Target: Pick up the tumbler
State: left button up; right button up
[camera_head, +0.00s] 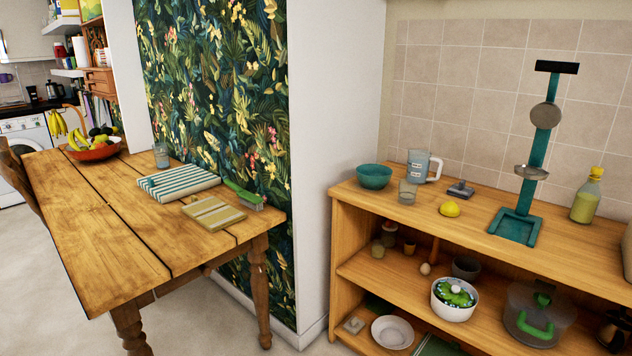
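A clear glass tumbler (161,156) stands upright on the wooden table at the far right corner, close to the leafy wall. A second small clear glass (407,193) stands on the wooden shelf unit, in front of a teal bowl (374,176) and a measuring jug (424,166). I cannot tell which of the two the task means. Neither of my grippers shows in the head view.
On the shelf unit (343,258) are a lemon (449,209), a teal stand (541,150) and a bottle (586,200).

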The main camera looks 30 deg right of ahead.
aim_at(408, 188)
jog(key=z, duration=0.25)
jog(key=i, duration=1.45)
jog(key=z, duration=0.8)
